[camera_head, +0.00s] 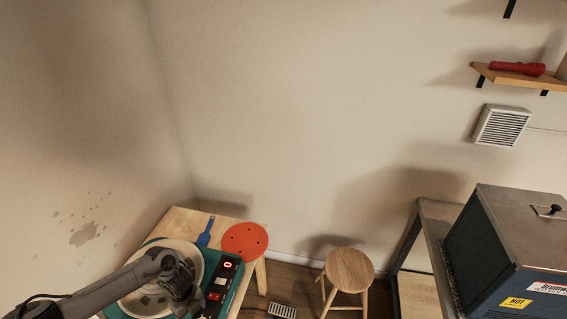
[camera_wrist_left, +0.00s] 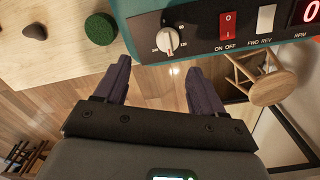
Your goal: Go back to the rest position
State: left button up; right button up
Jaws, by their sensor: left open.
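My left gripper (camera_head: 182,290) is over the front part of the teal pottery wheel (camera_head: 152,244), near its control panel (camera_head: 222,282). In the left wrist view my left gripper (camera_wrist_left: 157,75) is open, with nothing between its two dark fingers. The control panel (camera_wrist_left: 195,38), with a dial and a red switch, lies just beyond the fingertips in that view. The round pale wheel head (camera_head: 190,252) is partly hidden by my left arm. My right gripper is not in view.
A blue tool (camera_head: 206,232) and an orange disc (camera_head: 245,241) lie on the wooden table (camera_head: 180,220). A wooden stool (camera_head: 349,270) stands right of it. A kiln (camera_head: 510,245) stands at the far right. A green sponge-like round (camera_wrist_left: 101,29) and dark lump (camera_wrist_left: 34,31) show in the wrist view.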

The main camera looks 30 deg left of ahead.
pick_arm(q)
jog(key=s+d+f+g+h+p, duration=0.1)
jog(key=s+d+f+p, duration=0.1)
jog(key=s+d, duration=0.45)
jog(key=s+d+f+g+h+p, duration=0.1)
jog(key=s+d+f, duration=0.2)
jog(key=s+d, duration=0.3)
jog(key=s+d+r+n+t+h+p, duration=0.15)
jog(key=d+r, duration=0.35)
jog(key=d, duration=0.7)
jog(key=d+r+n+t+h+p, duration=0.1)
jog(key=d+r+t+h+p, duration=0.2)
jog(key=d, duration=0.9)
jog(key=w+a+r+n+t+y+p, duration=0.1)
jog(key=w+a+r+n+y, duration=0.1)
jog(key=r+n, duration=0.45)
jog(key=w+a+r+n+t+y+p, duration=0.2)
jog(key=w+r+n, duration=0.1)
jog(key=r, duration=0.7)
jog(key=s+a+r+n+g+y, duration=0.1)
jog(key=s+a+r+n+y, duration=0.1)
jog(key=a+r+n, duration=0.3)
jog(key=a+r, duration=0.1)
jog(key=a, duration=0.1)
jog(key=shift+a+n+g+b, duration=0.3)
jog(key=shift+a+g, duration=0.05)
